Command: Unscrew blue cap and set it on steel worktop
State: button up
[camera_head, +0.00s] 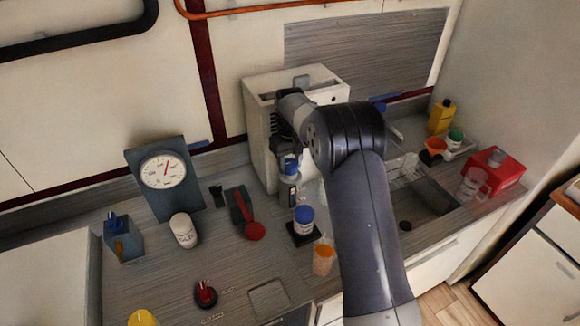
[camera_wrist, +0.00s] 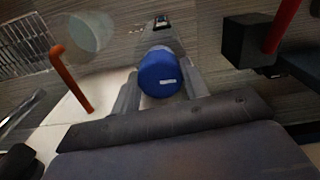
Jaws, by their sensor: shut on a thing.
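My gripper (camera_wrist: 159,68) is shut on a blue cap (camera_wrist: 160,76), with one finger on each side of it in the wrist view. In the head view a blue piece (camera_head: 290,164) shows below my wrist, at the front of a pale machine (camera_head: 262,122), above a light and dark upright piece (camera_head: 288,191). I cannot tell whether the cap is touching what lies under it. A white jar with a blue top (camera_head: 304,215) stands on a small black base, apart from my gripper. The grey streaked worktop (camera_head: 240,268) spreads in front.
A dial gauge (camera_head: 163,172), a white jar (camera_head: 184,230) and a red-ended lever (camera_head: 254,230) stand to the left. An orange cup (camera_head: 323,260) is near the front. A sink (camera_head: 432,196) and red box (camera_head: 497,168) lie right.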

aim_at(291, 163)
jog(key=shift+n, duration=2.3)
jog(key=shift+c, duration=0.2)
jog(key=shift+r, duration=2.5)
